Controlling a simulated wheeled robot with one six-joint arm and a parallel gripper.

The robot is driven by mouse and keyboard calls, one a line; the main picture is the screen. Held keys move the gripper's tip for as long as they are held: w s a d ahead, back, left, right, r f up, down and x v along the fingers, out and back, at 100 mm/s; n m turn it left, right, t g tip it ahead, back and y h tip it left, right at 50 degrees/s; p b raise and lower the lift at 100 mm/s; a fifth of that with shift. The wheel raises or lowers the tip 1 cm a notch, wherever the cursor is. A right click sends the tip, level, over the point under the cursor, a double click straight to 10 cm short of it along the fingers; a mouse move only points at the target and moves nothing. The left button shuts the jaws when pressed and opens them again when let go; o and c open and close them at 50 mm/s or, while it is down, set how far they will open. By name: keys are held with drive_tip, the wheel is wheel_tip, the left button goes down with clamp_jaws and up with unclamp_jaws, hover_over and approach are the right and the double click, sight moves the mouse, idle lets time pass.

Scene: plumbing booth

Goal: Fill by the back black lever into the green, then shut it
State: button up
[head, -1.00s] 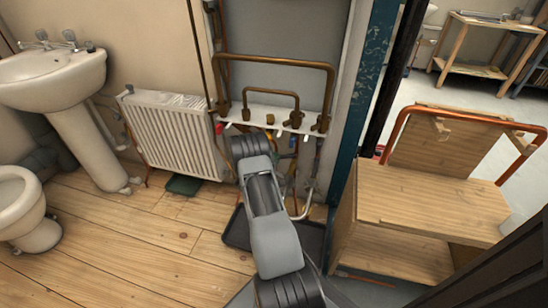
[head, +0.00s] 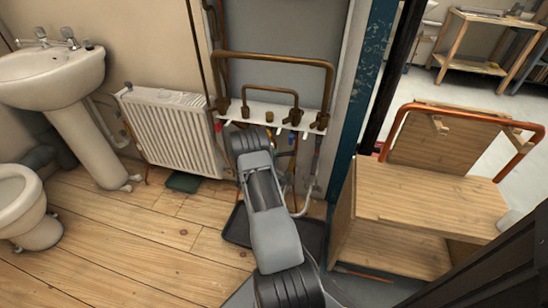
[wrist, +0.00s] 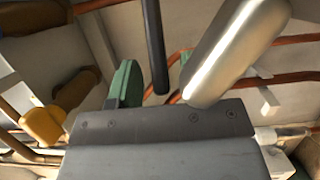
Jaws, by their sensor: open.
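My gripper (wrist: 160,115) shows as a wide grey block with screws across the bottom of the wrist view; it is open, with nothing seen held. A black rod (wrist: 155,45) hangs ahead of it; I cannot tell whether it is the back black lever. A green rounded part (wrist: 125,85) is just left of the rod, and a shiny silver cylinder (wrist: 236,50) is to the right. In the head view my arm covers the lower middle of the pipework under the white board (head: 262,112), hiding my gripper. No gauge face or needle can be read.
Copper pipes (head: 275,57) rise above the board, with coloured handles below, one blue (head: 291,139). A radiator (head: 170,130) stands left, a black tray (head: 236,228) lies on the floor below, and a wooden step unit (head: 420,205) stands right.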

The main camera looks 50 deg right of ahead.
drive_tip(key=s+a+p, duration=0.2)
drive_tip(key=a+p, duration=0.1)
drive_tip(key=a, duration=1)
drive_tip(key=shift+s+a, duration=0.15)
